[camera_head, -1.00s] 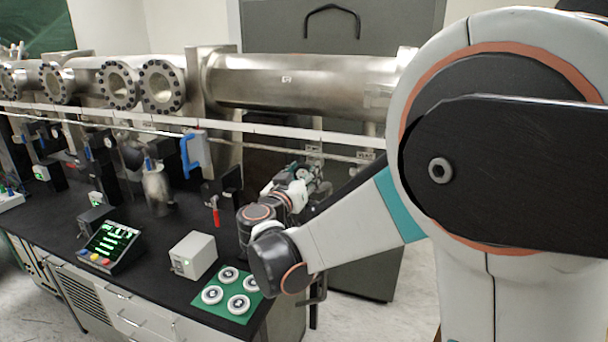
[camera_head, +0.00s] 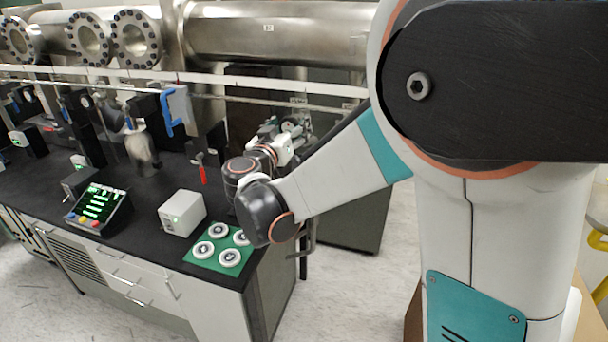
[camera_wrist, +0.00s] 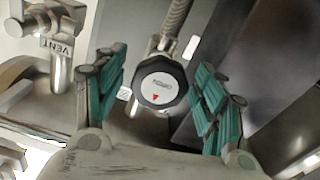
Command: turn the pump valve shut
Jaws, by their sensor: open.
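A round valve knob (camera_wrist: 160,84) with a black rim and a white face shows in the wrist view. Its face carries small lettering that looks like "OPEN", upside down, and a red triangle. No pump label is readable on it, so I cannot confirm that it is the pump valve. My gripper (camera_wrist: 160,95) is open, with its teal-padded fingers on the left and right of the knob. Gaps show between the pads and the knob. In the head view my gripper (camera_head: 290,132) is beyond the wrist, near the pipes, and the knob cannot be made out there.
In the head view, a grey box (camera_head: 182,213), a green mat (camera_head: 203,262) with white discs and a lit control panel (camera_head: 98,208) occupy the black bench. A red-handled part (camera_head: 202,172) stands left of my arm.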

